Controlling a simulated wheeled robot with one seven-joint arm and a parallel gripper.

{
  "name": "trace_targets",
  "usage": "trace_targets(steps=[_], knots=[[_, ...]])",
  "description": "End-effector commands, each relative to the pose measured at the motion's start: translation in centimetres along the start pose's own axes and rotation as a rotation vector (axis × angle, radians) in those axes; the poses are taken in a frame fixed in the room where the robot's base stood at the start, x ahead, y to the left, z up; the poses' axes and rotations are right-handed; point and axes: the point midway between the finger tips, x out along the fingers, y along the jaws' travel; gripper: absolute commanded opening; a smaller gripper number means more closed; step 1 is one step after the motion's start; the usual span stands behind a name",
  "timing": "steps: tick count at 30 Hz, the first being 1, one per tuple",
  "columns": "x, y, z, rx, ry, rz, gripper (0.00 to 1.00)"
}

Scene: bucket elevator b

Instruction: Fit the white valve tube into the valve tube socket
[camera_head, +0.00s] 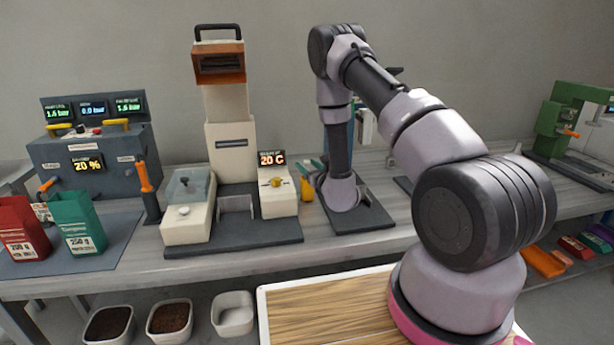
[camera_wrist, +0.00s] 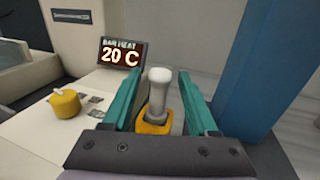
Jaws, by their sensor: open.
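My gripper (camera_head: 308,170) is low over the bench, just right of the white machine's heat display, partly hidden by my wrist. In the wrist view my gripper (camera_wrist: 158,85) has its teal fingers spread apart. A pale white-grey tube (camera_wrist: 159,88) with a wider rounded top stands upright between the fingers, with gaps on both sides. Its lower end meets a yellow piece (camera_wrist: 155,122); I cannot tell whether they are one part. The yellow piece also shows in the head view (camera_head: 306,190). I cannot make out a separate valve tube socket.
The white machine (camera_head: 229,150) with its "20 C" display (camera_head: 271,158) and yellow knob (camera_wrist: 65,104) stands at the left of my gripper. A blue column (camera_wrist: 262,70) rises close on the right. A grey control box (camera_head: 88,140) and bags stand farther left.

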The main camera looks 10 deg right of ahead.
Motion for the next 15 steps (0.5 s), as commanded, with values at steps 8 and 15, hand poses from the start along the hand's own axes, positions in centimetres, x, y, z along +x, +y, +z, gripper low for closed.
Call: trace_targets(steps=[8,15], knots=[[3.0,0.1,0.0,-0.001,0.000,0.001,0.59],[3.0,0.1,0.0,0.000,0.000,0.001,0.48]])
